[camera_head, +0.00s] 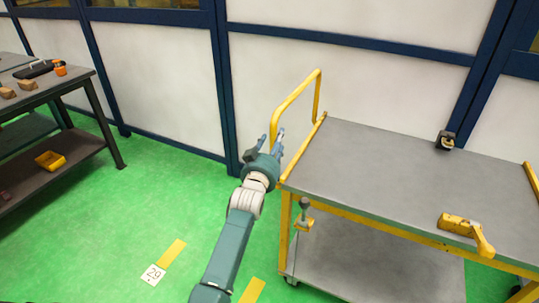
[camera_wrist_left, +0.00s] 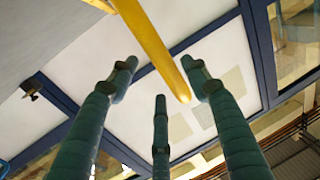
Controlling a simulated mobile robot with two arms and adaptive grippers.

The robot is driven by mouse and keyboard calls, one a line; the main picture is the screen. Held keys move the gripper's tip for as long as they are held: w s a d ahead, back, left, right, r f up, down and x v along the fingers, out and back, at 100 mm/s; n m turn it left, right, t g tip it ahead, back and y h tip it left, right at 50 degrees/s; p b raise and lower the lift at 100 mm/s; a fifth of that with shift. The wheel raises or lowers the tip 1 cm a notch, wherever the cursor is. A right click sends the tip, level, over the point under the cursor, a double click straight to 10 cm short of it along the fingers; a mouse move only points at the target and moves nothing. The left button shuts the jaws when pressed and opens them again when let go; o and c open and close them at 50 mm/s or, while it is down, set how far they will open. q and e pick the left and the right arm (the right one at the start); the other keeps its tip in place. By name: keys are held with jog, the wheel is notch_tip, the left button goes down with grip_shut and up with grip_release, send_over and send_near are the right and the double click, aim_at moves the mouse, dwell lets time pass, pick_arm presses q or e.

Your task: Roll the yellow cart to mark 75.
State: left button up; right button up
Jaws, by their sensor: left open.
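The yellow cart (camera_head: 345,222) stands at the right in the head view, with a grey top, a lower shelf and a raised yellow handle (camera_head: 297,95) at its left end. My left gripper (camera_head: 270,140) is at that end, close to the lower part of the handle. In the left wrist view the yellow handle bar (camera_wrist_left: 152,45) passes between the open fingers of my left gripper (camera_wrist_left: 160,85); I cannot tell whether they touch it. My right gripper is not in view. A floor mark reading 29 (camera_head: 153,274) lies at the lower left; mark 75 is not seen.
A yellow tool (camera_head: 467,232) lies near the cart top's front edge, and a small dark object (camera_head: 446,140) sits at its back edge. Green floor between bench and cart is clear. A panelled wall (camera_head: 150,90) runs behind.

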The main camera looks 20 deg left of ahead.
pick_arm(q)
jog(key=s+d, duration=0.1)
jog(key=s, duration=0.7)
jog(key=shift+s, duration=0.35)
jog(key=shift+d, duration=0.1)
